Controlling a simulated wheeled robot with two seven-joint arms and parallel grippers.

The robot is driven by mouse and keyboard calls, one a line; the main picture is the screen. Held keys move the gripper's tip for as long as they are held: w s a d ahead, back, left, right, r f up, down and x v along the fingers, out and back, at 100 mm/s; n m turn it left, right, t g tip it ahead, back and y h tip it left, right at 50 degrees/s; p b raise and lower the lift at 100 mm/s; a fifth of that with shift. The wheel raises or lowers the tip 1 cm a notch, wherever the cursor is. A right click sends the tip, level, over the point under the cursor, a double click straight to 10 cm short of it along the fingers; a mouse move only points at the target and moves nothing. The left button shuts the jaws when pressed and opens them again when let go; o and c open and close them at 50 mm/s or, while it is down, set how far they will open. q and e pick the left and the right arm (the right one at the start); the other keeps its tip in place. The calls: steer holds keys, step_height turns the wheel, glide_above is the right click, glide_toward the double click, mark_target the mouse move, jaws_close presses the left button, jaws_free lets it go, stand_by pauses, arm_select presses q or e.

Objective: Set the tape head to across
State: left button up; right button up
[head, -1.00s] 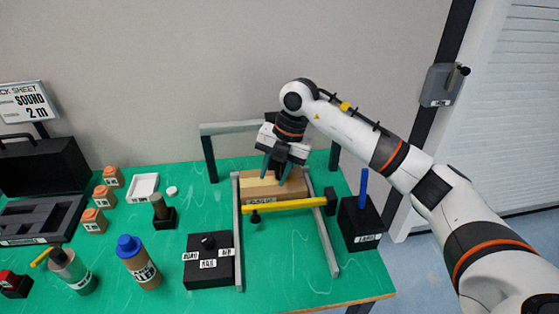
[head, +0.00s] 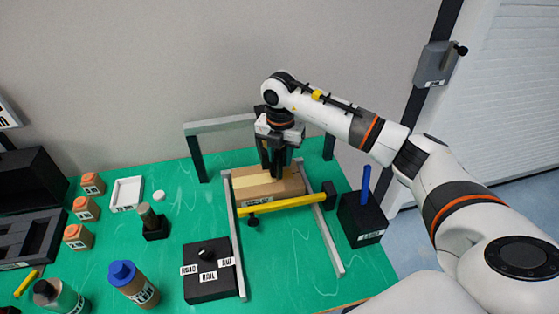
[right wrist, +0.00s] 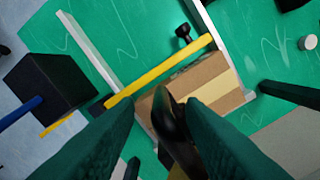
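A brown carton (head: 283,187) with a pale strip along its top lies between two grey rails, behind a yellow bar (head: 285,203). The carton also shows in the right wrist view (right wrist: 212,82). My right gripper (head: 277,172) points down over the carton. In the right wrist view, its two teal fingers (right wrist: 165,104) stand apart, one on each side of a dark upright piece (right wrist: 166,122), which may be the tape head. I cannot tell whether either finger touches it. The tape head's setting cannot be read. My left gripper is out of view.
A grey gantry frame (head: 218,124) stands behind the carton. A black box with a blue lever (head: 365,184) is right of the rails. A black selector box (head: 207,283) with a knob and labels is front left. Bottles and small orange-brown blocks stand farther left.

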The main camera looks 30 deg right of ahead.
mark_target(280, 177)
steer(key=shift+f+p, duration=0.55)
steer(key=shift+f, duration=1.7)
steer(key=shift+c, duration=0.3)
jaws_close()
